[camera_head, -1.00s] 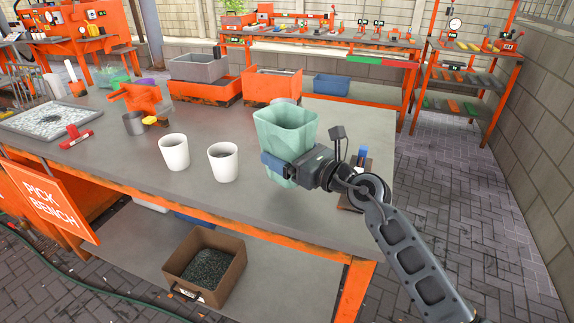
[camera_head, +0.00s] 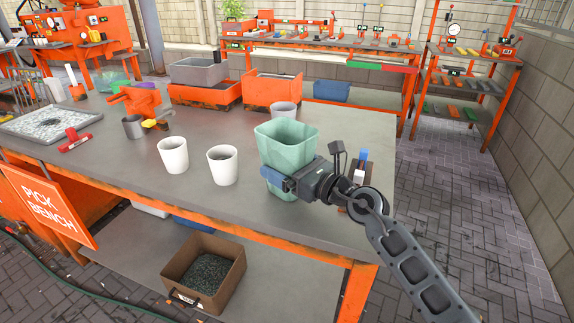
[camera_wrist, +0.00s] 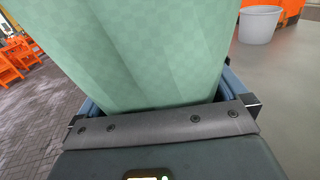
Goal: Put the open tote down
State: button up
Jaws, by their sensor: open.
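The open tote (camera_head: 285,143) is a pale green, tall bin with a wide mouth, upright at the right part of the grey bench top. My gripper (camera_head: 279,180) is at the tote's lower near side, with its blue fingers open around it. In the wrist view the tote's green wall (camera_wrist: 145,50) fills the space between the fingers, in front of the dark palm. Its base appears to be at the bench top (camera_head: 225,215), but the gripper hides part of it, so I cannot tell whether it touches.
Two white cups (camera_head: 222,165) stand left of the tote, and a grey cup (camera_head: 284,110) stands behind it. A small block with a blue top (camera_head: 362,160) lies to the right, near my arm. The bench front is clear.

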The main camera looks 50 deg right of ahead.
jog(key=s, duration=0.3)
jog(key=s+b, duration=0.1)
jog(key=s, duration=0.7)
jog(key=shift+a, duration=0.25)
jog(key=shift+s, duration=0.5)
